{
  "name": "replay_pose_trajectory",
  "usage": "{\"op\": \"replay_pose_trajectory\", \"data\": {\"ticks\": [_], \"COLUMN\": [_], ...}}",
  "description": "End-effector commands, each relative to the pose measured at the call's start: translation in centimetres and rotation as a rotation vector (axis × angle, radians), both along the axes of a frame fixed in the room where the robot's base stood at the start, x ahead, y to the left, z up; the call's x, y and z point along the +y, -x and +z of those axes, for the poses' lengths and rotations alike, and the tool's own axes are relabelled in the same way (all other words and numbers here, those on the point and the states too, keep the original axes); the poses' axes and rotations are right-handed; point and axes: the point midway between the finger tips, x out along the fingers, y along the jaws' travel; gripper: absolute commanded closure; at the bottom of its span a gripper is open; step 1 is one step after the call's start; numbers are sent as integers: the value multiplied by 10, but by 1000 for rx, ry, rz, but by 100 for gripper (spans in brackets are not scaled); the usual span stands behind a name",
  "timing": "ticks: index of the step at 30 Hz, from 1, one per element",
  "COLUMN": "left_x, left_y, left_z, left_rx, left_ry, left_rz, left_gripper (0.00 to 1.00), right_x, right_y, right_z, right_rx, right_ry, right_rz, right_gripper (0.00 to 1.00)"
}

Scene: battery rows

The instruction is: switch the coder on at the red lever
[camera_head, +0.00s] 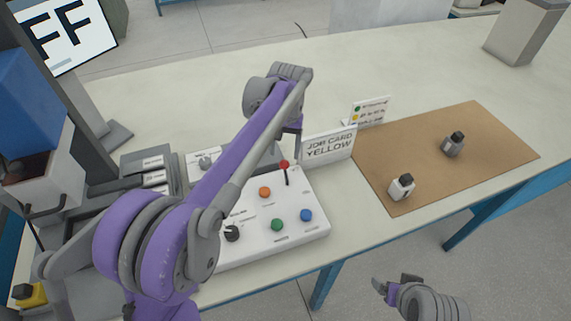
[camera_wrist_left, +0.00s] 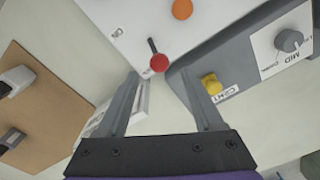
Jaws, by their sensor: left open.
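The red lever (camera_head: 285,166) is a thin dark stick with a red ball, at the back edge of a white control panel (camera_head: 315,228). In the left wrist view the red ball (camera_wrist_left: 159,63) lies just beyond and between my fingertips, not visibly touching them. My left gripper (camera_wrist_left: 163,82) is open and empty, pointing at the lever; in the head view it is largely hidden behind my purple arm. A sign (camera_head: 78,32) at upper left reads "FF", its first part cut off. My right gripper (camera_head: 388,287) is over the floor at lower right, away from the table; its jaws are unclear.
The panel has an orange button (camera_head: 265,192), a green one (camera_head: 277,225), a blue one (camera_head: 306,215) and a black knob (camera_head: 232,233). A job card (camera_head: 328,146) reading "YELLOW" stands behind it. A brown mat (camera_head: 500,130) holds two small bottles. A grey box has a yellow button (camera_wrist_left: 212,84).

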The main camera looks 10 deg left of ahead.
Motion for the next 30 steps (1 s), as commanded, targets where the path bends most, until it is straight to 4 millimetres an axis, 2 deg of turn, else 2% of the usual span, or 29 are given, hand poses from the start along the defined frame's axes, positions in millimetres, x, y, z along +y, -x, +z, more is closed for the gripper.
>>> {"op": "replay_pose_trajectory", "data": {"ticks": [3, 9, 15, 22, 23, 30], "left_x": [1, 2, 2, 2, 2, 2], "left_y": [0, 0, 1, 0, 0, 0], "left_z": [-25, -54, -66, -66, -66, -66], "left_rx": [0, -1, -1, -1, -1, -1], "left_ry": [0, 0, 0, 0, 0, 0], "left_rz": [0, 0, 0, 0, 0, 0], "left_gripper": [32, 32, 32, 32, 33, 77], "right_x": [0, 0, 0, 0, 0, 0], "right_y": [1, 1, 1, 1, 1, 1], "right_z": [-2, -4, -4, -4, -4, -4], "right_rx": [1, 2, 2, 2, 2, 2], "right_ry": [0, 0, 0, 0, 0, 0], "right_rz": [0, 0, 0, 0, 0, 0], "right_gripper": [15, 15, 15, 15, 15, 15]}}
